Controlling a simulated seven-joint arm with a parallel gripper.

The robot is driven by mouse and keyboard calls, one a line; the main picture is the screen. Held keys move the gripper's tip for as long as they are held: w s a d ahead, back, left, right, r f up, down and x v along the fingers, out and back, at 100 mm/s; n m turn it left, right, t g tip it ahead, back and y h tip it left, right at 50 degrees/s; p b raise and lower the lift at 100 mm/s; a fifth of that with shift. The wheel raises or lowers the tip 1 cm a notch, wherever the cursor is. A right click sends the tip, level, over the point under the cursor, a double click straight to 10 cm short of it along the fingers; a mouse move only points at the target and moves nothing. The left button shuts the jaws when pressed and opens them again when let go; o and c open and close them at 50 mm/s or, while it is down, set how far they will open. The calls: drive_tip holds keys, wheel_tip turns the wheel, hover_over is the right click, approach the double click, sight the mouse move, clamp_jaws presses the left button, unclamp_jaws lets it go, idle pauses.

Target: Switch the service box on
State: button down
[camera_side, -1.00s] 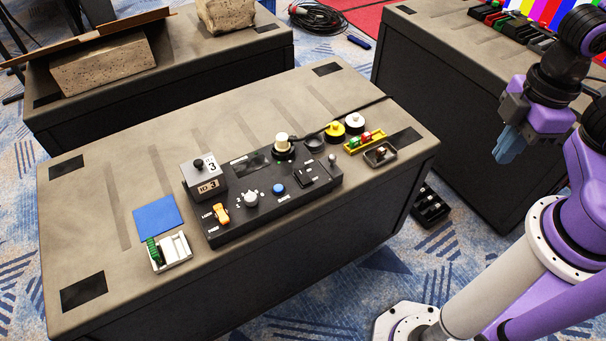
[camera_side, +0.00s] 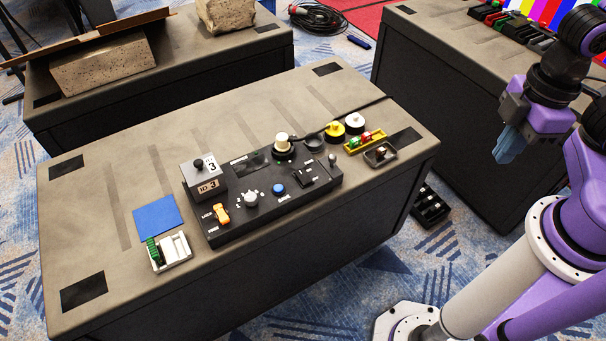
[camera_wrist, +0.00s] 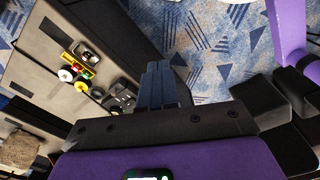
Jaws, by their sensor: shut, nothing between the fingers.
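The service box (camera_side: 262,218) is a long black panel on the near grey table. It carries an orange switch (camera_side: 222,214) at its left end, a grey-white knob (camera_side: 251,199), a blue button (camera_side: 278,189) and a black rocker-like switch (camera_side: 303,175) to the right. A cream knob or plug (camera_side: 282,142) stands at its back edge. A grey box marked 3 (camera_side: 204,178) sits at its back left. My gripper (camera_side: 506,152) hangs right of the table, well away from the panel. Its blue fingers are shut and empty; they also show in the wrist view (camera_wrist: 158,84).
Left of the panel lie a blue mat (camera_side: 158,217) and a white tray with a green part (camera_side: 172,254). Yellow and white round pieces (camera_side: 345,124), a yellow tray (camera_side: 366,142) and a dark tray (camera_side: 380,155) stand right. A cable crosses the table's back right.

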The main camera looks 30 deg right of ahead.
drive_tip(key=m+t+y, duration=0.5)
drive_tip(key=m+t, duration=0.4)
drive_tip(key=m, duration=0.5)
hover_over(305, 174)
drive_tip(key=s, duration=0.2)
wheel_tip(305, 174, down, 16)
drive_tip(key=shift+w+r, duration=0.1)
drive_tip(key=shift+w, duration=0.15)
drive_tip(key=shift+w+f, duration=0.2)
drive_tip(key=shift+f, duration=1.25)
drive_tip(key=shift+w+f, duration=0.25)
drive_tip(key=shift+f, duration=1.2)
drive_tip(key=shift+w+f, duration=0.2)
drive_tip(key=shift+f, duration=1.25)
drive_tip(key=shift+f, duration=0.15)
drive_tip(key=shift+w+f, duration=0.1)
drive_tip(key=shift+f, duration=0.15)
